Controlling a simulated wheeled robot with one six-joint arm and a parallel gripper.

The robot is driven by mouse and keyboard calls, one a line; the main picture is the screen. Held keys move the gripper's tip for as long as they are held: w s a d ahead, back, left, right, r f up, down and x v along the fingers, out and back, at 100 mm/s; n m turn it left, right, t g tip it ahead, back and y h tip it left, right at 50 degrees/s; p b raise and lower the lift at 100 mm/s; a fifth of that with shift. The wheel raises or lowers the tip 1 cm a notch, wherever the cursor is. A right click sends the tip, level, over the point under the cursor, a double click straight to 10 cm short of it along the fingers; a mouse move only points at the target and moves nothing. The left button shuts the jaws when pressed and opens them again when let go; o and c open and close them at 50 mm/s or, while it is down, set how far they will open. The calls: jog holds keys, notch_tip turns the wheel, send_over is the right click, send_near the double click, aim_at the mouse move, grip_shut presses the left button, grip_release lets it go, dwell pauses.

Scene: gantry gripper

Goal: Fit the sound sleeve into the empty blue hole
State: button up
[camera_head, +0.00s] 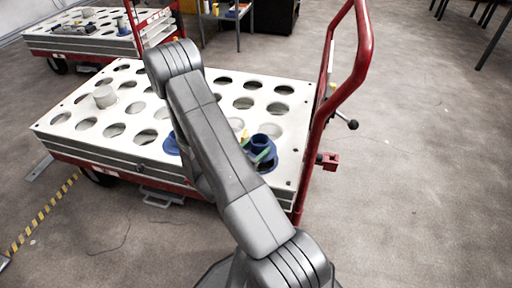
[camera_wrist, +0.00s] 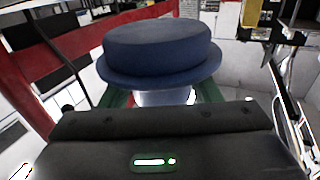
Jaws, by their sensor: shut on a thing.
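A blue flanged sleeve (camera_wrist: 158,48) fills the upper middle of the wrist view, its wide rim above the fingers. It also shows in the head view (camera_head: 262,142). My gripper (camera_wrist: 162,95) is shut on it, with a green finger on each side. In the head view my gripper (camera_head: 257,150) is over the right front part of the white board (camera_head: 205,157). A blue ring (camera_head: 268,166) shows just below the sleeve; whether the sleeve touches it cannot be told. Another blue patch (camera_head: 171,144) at the front edge is partly hidden by my arm.
The board has several round holes and sits on a red trolley. A pale cup-like piece (camera_head: 104,96) stands on its left part. The red handle (camera_head: 361,50) rises close to the right. A second trolley (camera_head: 85,38) stands behind. Floor at right is clear.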

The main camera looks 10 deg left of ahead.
jog(key=shift+f+b, duration=0.55)
jog(key=shift+f, duration=0.45)
jog(key=shift+f+b, duration=1.65)
jog(key=shift+b, duration=0.25)
dwell(1.0)
jog(key=o, duration=1.2)
jog(key=p+v, duration=0.3)
jog(key=v, duration=1)
jog(key=shift+s+a+p, duration=0.2)
jog(key=shift+s+p, duration=0.15)
